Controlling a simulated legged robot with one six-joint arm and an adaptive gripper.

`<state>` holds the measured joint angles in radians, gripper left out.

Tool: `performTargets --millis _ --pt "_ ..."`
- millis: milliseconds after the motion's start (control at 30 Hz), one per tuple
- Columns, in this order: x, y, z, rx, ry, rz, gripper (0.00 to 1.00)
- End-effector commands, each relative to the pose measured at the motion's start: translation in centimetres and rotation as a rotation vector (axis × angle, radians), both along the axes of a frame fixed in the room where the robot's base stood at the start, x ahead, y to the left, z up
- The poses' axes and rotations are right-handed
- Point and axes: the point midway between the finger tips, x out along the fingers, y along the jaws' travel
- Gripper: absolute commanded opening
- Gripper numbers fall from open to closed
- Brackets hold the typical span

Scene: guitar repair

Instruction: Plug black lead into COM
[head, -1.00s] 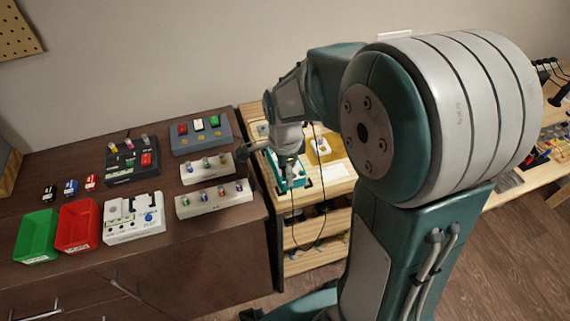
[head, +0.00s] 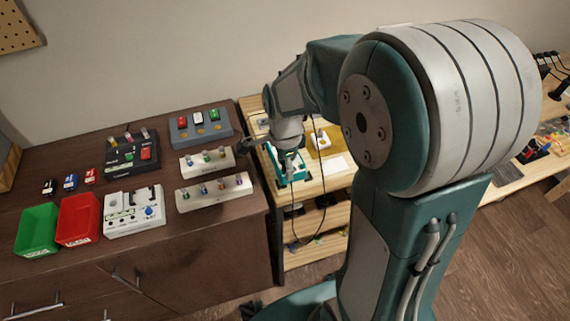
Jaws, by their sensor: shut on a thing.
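My gripper (head: 289,157) is over the light wooden bench in the middle of the head view, just above a teal device (head: 290,172) that looks like the meter. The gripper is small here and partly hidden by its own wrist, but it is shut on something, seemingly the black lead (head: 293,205). The thin dark cable hangs from the gripper area past the bench's front edge and loops down by the shelves. The plug tip and the COM socket are too small to make out, so I cannot tell whether they touch.
The dark cabinet (head: 120,243) on the left carries a green bin (head: 37,229), a red bin (head: 79,219), a white device (head: 134,212) and several racks of small parts. A yellow mat (head: 328,140) lies on the bench right of the teal device.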

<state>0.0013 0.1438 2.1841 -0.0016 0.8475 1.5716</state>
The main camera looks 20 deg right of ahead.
Motion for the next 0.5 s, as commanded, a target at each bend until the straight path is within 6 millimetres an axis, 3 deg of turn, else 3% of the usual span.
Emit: performTargets --millis 500 --pt "0.0 0.0 -1.03 0.0 0.001 0.0 0.43"
